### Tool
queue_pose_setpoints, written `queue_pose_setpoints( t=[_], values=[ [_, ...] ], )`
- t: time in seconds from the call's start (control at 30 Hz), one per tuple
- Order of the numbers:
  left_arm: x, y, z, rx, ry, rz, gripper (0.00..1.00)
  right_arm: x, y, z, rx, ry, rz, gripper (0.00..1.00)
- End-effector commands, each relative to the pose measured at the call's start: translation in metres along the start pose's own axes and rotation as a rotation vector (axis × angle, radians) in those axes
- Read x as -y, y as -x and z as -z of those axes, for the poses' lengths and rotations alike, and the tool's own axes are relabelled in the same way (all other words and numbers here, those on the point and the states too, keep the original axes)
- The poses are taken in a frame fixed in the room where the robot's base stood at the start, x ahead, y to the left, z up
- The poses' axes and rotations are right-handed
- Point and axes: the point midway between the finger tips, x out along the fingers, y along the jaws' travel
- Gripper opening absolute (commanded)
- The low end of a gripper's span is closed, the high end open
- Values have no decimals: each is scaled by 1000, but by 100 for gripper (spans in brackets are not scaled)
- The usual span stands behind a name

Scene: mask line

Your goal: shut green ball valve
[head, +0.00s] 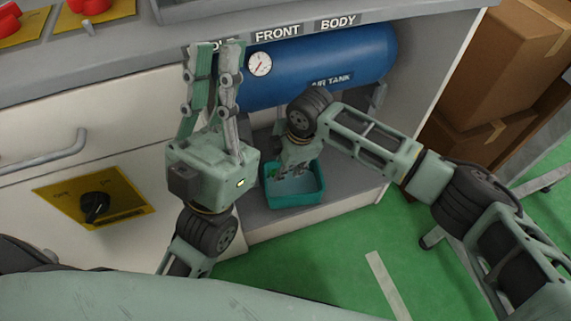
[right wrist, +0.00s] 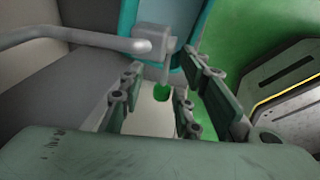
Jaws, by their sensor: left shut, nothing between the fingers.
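The green ball valve shows in the right wrist view as a grey pipe fitting (right wrist: 154,44) with a small green handle end (right wrist: 162,92) hanging below it. My right gripper (right wrist: 162,98) is open, with its fingers on either side of the green handle end and apart from it. In the head view my right gripper (head: 297,168) points down over a teal bin under the blue tank, and the valve is mostly hidden there. My left gripper (head: 213,50) is raised, shut and empty, in front of the cabinet.
The blue air tank (head: 320,62) with a gauge (head: 259,64) lies above the teal bin (head: 296,197). A black rotary knob (head: 95,207) sits on a yellow plate at left, below a drawer handle (head: 45,153). Cardboard boxes (head: 490,60) stand at right. Green floor lies in front.

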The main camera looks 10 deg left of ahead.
Motion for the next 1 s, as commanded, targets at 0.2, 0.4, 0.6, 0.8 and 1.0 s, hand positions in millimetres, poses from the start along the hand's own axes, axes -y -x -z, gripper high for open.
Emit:
queue_pose_setpoints(
  t=[0.2, 0.4, 0.6, 0.8, 1.0],
  values=[
    [0, 0, 0, 0, 1, 0, 0, 2, -1, 1, -2, 2, 6, 31],
    [0, 0, 0, 1, 2, 0, 0, 2, 15, 1, -2, 4, 6, 31],
    [0, 0, 0, 0, 1, 0, 0, 1, 57, 0, -1, 5, 3, 31],
    [0, 0, 0, 0, 1, 0, 0, 0, 95, 0, -1, 4, 2, 31],
    [0, 0, 0, 0, 1, 0, 0, 0, 116, 0, -1, 2, 4, 31]
  ],
)
